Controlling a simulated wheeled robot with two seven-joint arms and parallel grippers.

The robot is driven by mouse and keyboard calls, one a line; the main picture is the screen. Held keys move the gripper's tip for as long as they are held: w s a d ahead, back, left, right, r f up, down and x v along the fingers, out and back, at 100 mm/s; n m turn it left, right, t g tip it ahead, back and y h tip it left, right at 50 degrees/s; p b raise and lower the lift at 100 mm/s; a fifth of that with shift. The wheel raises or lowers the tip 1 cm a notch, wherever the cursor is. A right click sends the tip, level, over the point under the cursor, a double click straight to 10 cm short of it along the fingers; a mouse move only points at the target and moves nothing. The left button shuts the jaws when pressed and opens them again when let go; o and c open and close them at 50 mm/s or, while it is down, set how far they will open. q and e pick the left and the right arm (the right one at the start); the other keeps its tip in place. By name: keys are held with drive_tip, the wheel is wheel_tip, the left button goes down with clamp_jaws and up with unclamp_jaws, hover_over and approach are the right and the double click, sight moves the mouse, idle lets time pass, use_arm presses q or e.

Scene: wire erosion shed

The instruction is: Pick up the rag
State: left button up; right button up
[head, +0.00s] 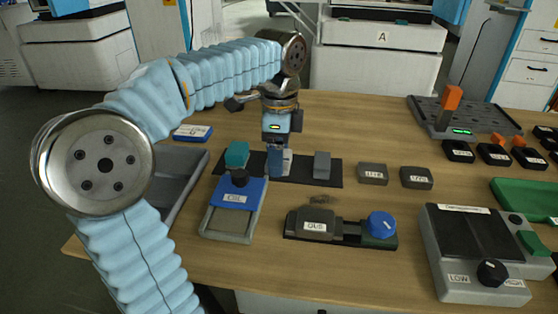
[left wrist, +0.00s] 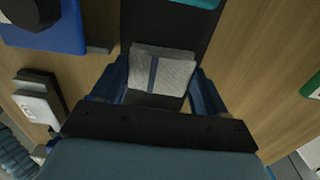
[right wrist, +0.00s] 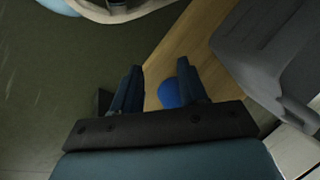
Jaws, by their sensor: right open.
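The rag is a folded light grey cloth with a dark blue stripe (left wrist: 170,72). In the left wrist view it lies over the dark mat (left wrist: 155,25), between my left gripper's fingers. My left gripper (left wrist: 160,82) is open, one finger on each side of the rag and close to its edges. In the head view my left gripper (head: 279,164) points down at the mat (head: 305,173), and its fingers partly hide the pale rag (head: 287,158). My right gripper (right wrist: 157,85) is open and empty in the right wrist view; it does not show in the head view.
A teal-topped object (head: 236,156) and a grey block (head: 322,165) stand on either side of the left gripper. A blue-and-grey box labelled OIL (head: 232,195) and a blue-knobbed device (head: 380,225) are nearer. Small dark boxes (head: 373,174) lie to the right.

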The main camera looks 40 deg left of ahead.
use_arm(q)
drive_tip(key=shift+c, duration=1.3)
drive_tip(key=shift+r, duration=0.1)
drive_tip(key=shift+r, duration=0.35)
drive_tip(key=r, duration=0.3)
drive_tip(key=shift+s+d+r+p, duration=0.1)
drive_tip(key=shift+s+d+p, duration=0.05)
drive_tip(key=shift+d+p, duration=0.15)
drive_tip(key=s+d+r, duration=0.8)
drive_tip(key=d+r, duration=0.1)
drive_tip(key=d, duration=0.1)
drive_tip(key=shift+s+d+p, duration=0.15)
drive_tip(key=shift+s+p, duration=0.15)
